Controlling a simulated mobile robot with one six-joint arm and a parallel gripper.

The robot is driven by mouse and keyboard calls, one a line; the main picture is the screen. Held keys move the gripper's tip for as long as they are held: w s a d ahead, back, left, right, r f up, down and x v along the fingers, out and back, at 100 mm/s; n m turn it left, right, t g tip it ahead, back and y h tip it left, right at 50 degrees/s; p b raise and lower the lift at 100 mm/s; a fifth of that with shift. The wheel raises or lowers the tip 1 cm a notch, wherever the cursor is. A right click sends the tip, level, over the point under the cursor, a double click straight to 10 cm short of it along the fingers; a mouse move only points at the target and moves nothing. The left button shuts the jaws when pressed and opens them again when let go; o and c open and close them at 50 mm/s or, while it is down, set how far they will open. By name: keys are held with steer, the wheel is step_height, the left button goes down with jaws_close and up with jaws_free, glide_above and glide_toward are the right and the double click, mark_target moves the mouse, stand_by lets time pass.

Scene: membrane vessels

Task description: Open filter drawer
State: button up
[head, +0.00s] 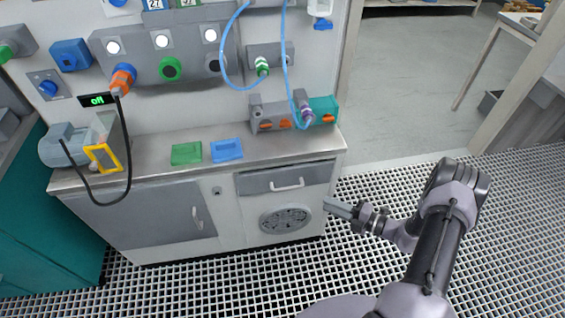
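A grey drawer front (258,184) with a pale bar handle (288,185) is at the right end of the workbench cabinet, under the worktop. It looks flush with the cabinet, so it appears closed. No label on it can be read, so I cannot confirm that it is the filter drawer. My gripper (332,207) is to the right of the drawer and lower than the handle, pointing left. It is apart from the handle and seems to hold nothing. I see it from the side, so the gap between its fingers does not show.
Below the drawer is a round vent grille (286,220). A cabinet door (150,213) with an upright handle is to the left. Green (187,153) and blue (227,149) trays lie on the worktop (290,153). Blue hoses hang above. The grated floor in front is clear.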

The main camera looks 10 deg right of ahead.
mark_target(288, 188)
steer(key=shift+m, duration=0.3)
steer(key=b+x, duration=0.1)
steer(key=x, duration=0.4)
steer(key=b+x, duration=0.2)
steer(key=x, duration=0.4)
steer(key=b+x, duration=0.2)
steer(key=x, duration=0.3)
steer(key=shift+w+a+f, duration=0.1)
steer(key=shift+f, duration=0.3)
steer(key=shift+w+a+r, duration=0.1)
steer(key=shift+w+a, duration=0.15)
steer(key=shift+w, duration=0.05)
steer(key=shift+t, duration=0.3)
jaws_close()
